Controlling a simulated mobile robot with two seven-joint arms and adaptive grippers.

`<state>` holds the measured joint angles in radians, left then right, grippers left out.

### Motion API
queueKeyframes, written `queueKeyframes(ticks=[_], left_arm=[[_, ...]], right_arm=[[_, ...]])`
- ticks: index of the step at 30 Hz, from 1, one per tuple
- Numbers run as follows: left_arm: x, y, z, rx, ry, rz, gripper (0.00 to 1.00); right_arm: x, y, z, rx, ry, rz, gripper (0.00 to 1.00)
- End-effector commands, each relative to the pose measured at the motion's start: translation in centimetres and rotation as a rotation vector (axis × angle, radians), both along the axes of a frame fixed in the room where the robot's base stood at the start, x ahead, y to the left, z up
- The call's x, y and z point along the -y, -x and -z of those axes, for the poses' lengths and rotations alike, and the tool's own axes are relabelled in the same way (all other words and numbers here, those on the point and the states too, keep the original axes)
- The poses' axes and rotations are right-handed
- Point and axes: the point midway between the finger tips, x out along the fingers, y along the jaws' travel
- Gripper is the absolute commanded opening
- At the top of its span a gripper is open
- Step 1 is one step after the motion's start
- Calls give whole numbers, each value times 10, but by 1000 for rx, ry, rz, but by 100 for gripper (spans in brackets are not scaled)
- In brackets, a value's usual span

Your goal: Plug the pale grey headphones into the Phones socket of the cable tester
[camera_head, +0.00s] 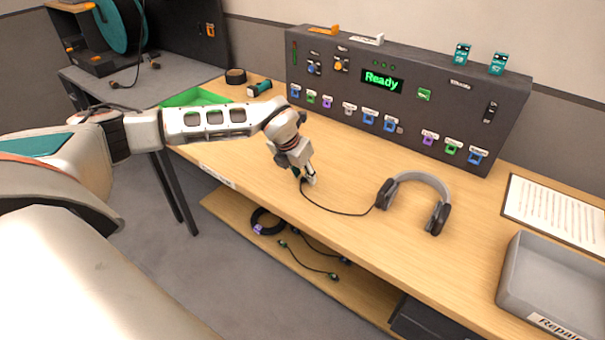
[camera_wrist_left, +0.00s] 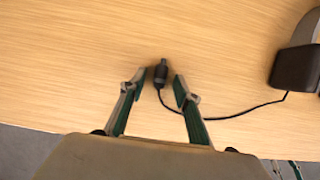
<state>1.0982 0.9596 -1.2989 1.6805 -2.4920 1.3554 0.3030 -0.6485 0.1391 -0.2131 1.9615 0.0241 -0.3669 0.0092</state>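The pale grey headphones (camera_head: 418,181) with dark ear pads lie on the bench, right of my left gripper. One ear pad also shows in the left wrist view (camera_wrist_left: 297,68). A thin black cable runs from them to a small black plug (camera_wrist_left: 160,73). My left gripper (camera_wrist_left: 158,82) is open, its two fingers on either side of the plug with gaps between. In the head view my left gripper (camera_head: 304,178) is low over the bench's front part and hides the plug. The dark cable tester (camera_head: 405,92) stands at the back, showing "Ready"; its socket labels are too small to read.
A grey tray (camera_head: 553,278) and a printed sheet (camera_head: 556,210) lie at the right of the bench. Cables lie on the lower shelf.

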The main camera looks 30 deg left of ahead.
Motion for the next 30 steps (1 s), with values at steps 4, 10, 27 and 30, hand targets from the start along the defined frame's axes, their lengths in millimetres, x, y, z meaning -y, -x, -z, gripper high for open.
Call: queueKeyframes(ticks=[4, 10, 27, 30], left_arm=[[0, 0, 0, 0, 0, 0, 32], [0, 0, 0, 0, 0, 0, 0], [0, 0, -29, 1, 0, -1, 0], [0, 0, -37, 2, 0, 0, 0]], right_arm=[[0, 0, 0, 0, 0, 0, 40], [0, 0, 0, 0, 0, 0, 40], [0, -4, -26, 12, 1, 0, 40], [0, -5, -31, 14, 0, 0, 40]])
